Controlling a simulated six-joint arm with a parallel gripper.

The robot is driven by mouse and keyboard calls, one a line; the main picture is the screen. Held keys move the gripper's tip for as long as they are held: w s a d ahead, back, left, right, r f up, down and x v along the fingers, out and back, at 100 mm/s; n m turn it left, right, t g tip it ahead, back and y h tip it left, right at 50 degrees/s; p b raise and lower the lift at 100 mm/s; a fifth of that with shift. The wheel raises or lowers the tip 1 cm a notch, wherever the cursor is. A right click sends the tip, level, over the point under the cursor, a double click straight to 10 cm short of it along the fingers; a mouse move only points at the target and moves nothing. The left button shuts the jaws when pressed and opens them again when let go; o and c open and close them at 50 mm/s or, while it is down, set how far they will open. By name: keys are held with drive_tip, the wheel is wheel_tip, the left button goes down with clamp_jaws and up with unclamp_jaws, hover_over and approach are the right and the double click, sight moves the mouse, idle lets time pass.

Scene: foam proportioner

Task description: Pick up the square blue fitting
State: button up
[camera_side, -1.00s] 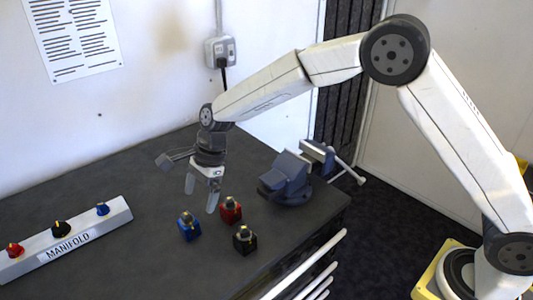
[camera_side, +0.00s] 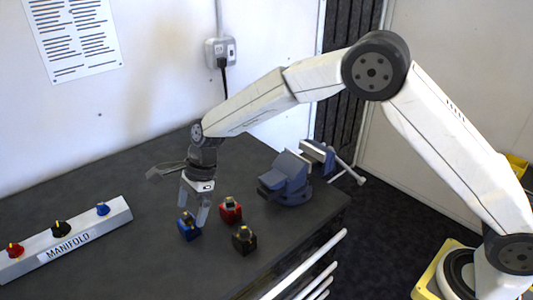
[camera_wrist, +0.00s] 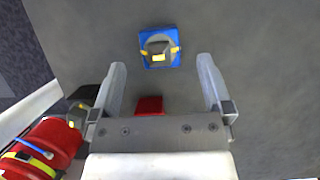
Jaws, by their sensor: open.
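The square blue fitting (camera_side: 189,231) stands on the dark bench, with a dark top and yellow marks. In the wrist view the blue fitting (camera_wrist: 146,62) lies at the upper middle, just beyond the fingertips and in line with the gap between them. My gripper (camera_side: 194,212) is open and empty, pointing down close over the blue fitting in the side view. In the wrist view its two fingers (camera_wrist: 161,64) are wide apart. The fingers partly cover the fitting in the side view, so I cannot tell whether they touch it.
A red fitting (camera_side: 231,213) and a black fitting (camera_side: 244,243) stand close on the right. A blue vise (camera_side: 287,182) is behind them. The white manifold block (camera_side: 88,230) with several coloured knobs lies on the left. The bench between manifold and fittings is clear.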

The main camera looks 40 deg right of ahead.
sight(189, 227)
drive_tip(key=shift+x, duration=2.45)
drive_tip(key=shift+d, duration=0.1)
clamp_jaws()
